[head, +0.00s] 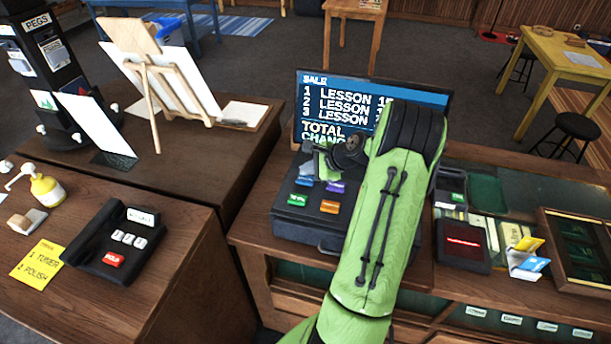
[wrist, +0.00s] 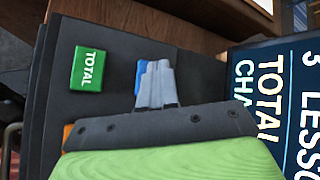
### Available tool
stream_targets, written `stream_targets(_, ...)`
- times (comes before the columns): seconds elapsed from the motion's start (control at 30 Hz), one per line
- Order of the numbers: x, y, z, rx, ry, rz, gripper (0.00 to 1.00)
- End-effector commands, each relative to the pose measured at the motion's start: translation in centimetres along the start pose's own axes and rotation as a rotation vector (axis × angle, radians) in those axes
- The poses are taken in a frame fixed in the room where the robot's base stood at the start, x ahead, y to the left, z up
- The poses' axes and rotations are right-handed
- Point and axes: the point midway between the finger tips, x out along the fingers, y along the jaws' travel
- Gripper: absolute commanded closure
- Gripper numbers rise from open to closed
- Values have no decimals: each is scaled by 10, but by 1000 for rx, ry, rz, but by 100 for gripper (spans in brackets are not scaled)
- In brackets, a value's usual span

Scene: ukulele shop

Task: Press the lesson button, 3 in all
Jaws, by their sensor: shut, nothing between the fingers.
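The cash register (head: 285,222) has a green key (head: 298,199), a blue key (head: 305,182), a purple key (head: 336,187) and an orange key (head: 329,207). The green key reads TOTAL in the wrist view (wrist: 88,69). I cannot read which key says lesson. The register screen (head: 340,100) shows SALE, LESSON lines numbered 1, 2 and 3, then TOTAL and CHANGE, partly hidden by my arm. My gripper (wrist: 156,70) is shut and empty, its fingertips at the blue key (wrist: 140,77), mostly covering it. I cannot tell whether they touch. The purple key is hidden in the wrist view.
Right of my arm are a card reader (head: 451,190), a dark red-screened pad (head: 463,245) and a card holder (head: 525,262). On the left are a black phone (head: 115,243), a yellow note (head: 38,263) and an easel (head: 155,95).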

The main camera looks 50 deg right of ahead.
Motion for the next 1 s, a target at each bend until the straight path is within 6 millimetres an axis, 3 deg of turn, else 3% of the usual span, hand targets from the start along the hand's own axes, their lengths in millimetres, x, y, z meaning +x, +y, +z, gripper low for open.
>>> stream_targets(0.27, -2, -2, 2, 0, 0, 0, 100)
stream_targets(0.73, -36, -26, 26, 0, 0, -1, 100)
stream_targets(1.0, -34, -25, 25, 0, 0, 0, 100)
